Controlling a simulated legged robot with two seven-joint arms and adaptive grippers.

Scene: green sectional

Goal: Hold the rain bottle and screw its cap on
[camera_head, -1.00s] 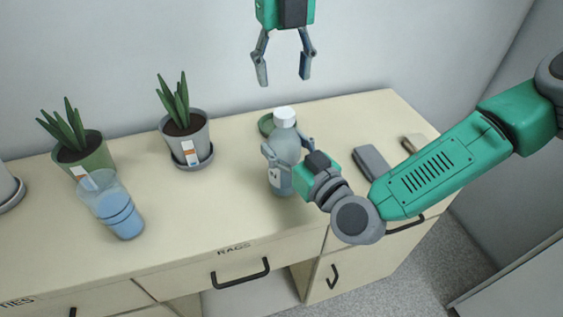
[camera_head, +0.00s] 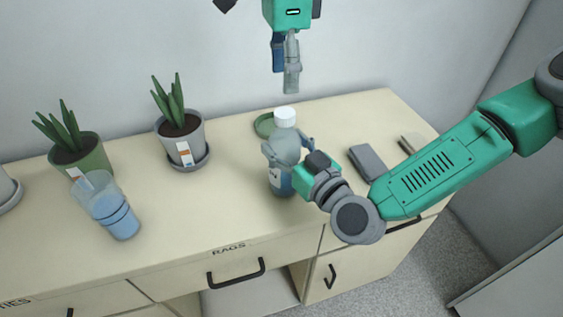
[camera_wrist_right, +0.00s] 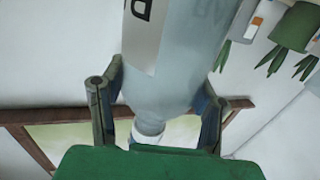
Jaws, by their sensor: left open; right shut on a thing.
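The rain bottle (camera_head: 282,151) stands upright on the cabinet top, translucent grey-blue with a label low on its side. Its white cap (camera_head: 285,117) sits at the top of the neck; how tightly it sits I cannot tell. My right gripper (camera_head: 287,150) is shut around the bottle's upper body. In the right wrist view the bottle (camera_wrist_right: 185,55) appears upside down between the fingers, with the white cap (camera_wrist_right: 149,130) partly hidden by my green gripper body. My left gripper (camera_head: 285,82) is open and empty, above the cap and apart from it, turned so that its fingers overlap in view.
A green dish (camera_head: 264,126) lies behind the bottle. A grey block (camera_head: 367,162) lies to the right.

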